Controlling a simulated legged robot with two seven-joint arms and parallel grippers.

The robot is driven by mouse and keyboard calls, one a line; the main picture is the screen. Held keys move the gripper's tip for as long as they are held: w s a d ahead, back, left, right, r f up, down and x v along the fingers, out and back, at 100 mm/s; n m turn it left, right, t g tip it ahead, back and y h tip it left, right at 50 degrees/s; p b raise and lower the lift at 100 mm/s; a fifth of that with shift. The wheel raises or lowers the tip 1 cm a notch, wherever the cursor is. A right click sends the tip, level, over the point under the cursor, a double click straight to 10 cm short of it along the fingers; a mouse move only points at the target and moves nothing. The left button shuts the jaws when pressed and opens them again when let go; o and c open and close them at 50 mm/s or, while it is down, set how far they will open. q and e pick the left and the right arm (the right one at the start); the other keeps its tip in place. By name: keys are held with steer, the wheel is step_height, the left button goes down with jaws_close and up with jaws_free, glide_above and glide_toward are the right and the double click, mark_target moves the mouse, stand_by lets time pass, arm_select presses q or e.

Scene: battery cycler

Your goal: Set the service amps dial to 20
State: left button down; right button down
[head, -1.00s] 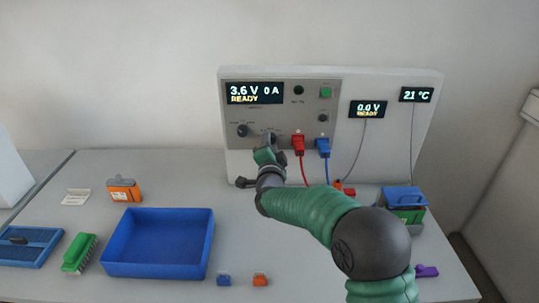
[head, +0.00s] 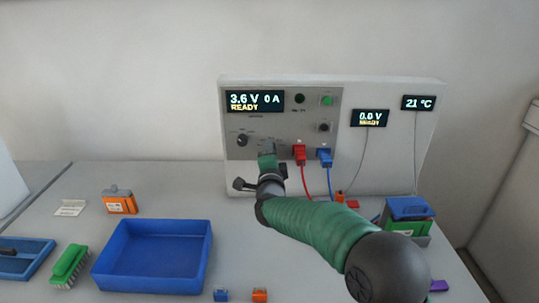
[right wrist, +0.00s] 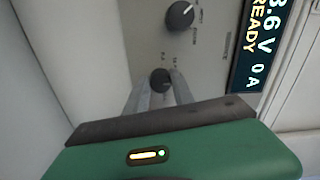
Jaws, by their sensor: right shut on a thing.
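The cycler panel (head: 300,165) stands at the back of the table, with a display (head: 255,102) reading 3.6 V, 0 A, READY. A dark dial with a white pointer (head: 242,140) is on its left; it also shows in the right wrist view (right wrist: 180,15). A second, smaller dark dial (right wrist: 160,80) sits beside it. My right gripper (right wrist: 160,88) is shut on this second dial, one finger on each side. In the head view my right gripper (head: 268,160) hides that dial. My left gripper is out of view.
Red (head: 299,154) and blue (head: 325,157) plugs with cables are close to the right of my gripper. A black button (head: 323,127) and a green one (head: 327,100) are above. A blue tray (head: 120,285) lies at the front left.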

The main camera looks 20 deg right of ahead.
steer(key=c, duration=1.5)
jaws_free()
steer(key=shift+f, duration=0.3)
steer(key=o, duration=0.4)
steer(key=shift+d+r, duration=0.1)
steer(key=shift+r, duration=0.05)
steer(key=v, duration=1.7)
steer(key=shift+b, duration=0.35)
steer(key=shift+r, duration=0.15)
